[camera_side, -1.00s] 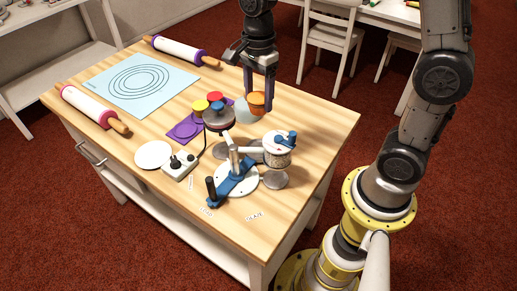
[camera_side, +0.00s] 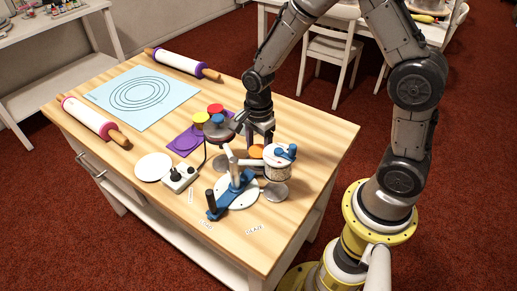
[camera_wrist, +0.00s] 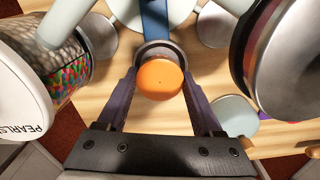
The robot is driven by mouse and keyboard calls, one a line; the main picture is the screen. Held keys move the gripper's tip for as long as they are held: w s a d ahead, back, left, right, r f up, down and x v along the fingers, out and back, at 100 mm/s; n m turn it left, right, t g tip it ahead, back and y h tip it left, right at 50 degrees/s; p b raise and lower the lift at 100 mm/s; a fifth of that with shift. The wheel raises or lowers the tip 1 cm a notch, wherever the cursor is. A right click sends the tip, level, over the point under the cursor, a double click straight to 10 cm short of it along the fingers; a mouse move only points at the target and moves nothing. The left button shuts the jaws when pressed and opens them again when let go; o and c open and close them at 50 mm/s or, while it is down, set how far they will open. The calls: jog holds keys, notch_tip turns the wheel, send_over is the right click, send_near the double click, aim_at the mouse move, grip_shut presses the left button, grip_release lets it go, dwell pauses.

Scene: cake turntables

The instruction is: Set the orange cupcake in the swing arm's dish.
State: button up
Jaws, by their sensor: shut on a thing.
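The orange cupcake (camera_wrist: 160,80) is between my gripper's (camera_wrist: 160,100) fingers in the wrist view, and my gripper is shut on it. A grey round dish (camera_wrist: 153,46) on a blue arm (camera_wrist: 155,18) shows just behind and under the cupcake; whether they touch I cannot tell.
A PEARLS jar (camera_wrist: 60,55) stands close on the left in the wrist view and is the clear jar (camera_side: 278,172) in the side view. A control box (camera_side: 178,180) and white disc (camera_side: 153,167) lie nearer the left.

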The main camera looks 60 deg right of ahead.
aim_at(258, 151)
jog(key=shift+f, duration=0.25)
jog(key=o, duration=1.4)
jog(key=shift+c, duration=0.2)
jog(key=shift+r, duration=0.15)
notch_tip(258, 151, up, 11)
jog(key=s+r+n+t, duration=0.2)
jog(key=s+r+n, duration=0.3)
jog(key=s+n, duration=0.3)
jog(key=s+r+n+t, duration=0.3)
jog(key=s+r+n, duration=0.3)
jog(key=s+n, duration=0.3)
jog(key=shift+s+n+t, duration=0.3)
jog(key=shift+n, duration=1.3)
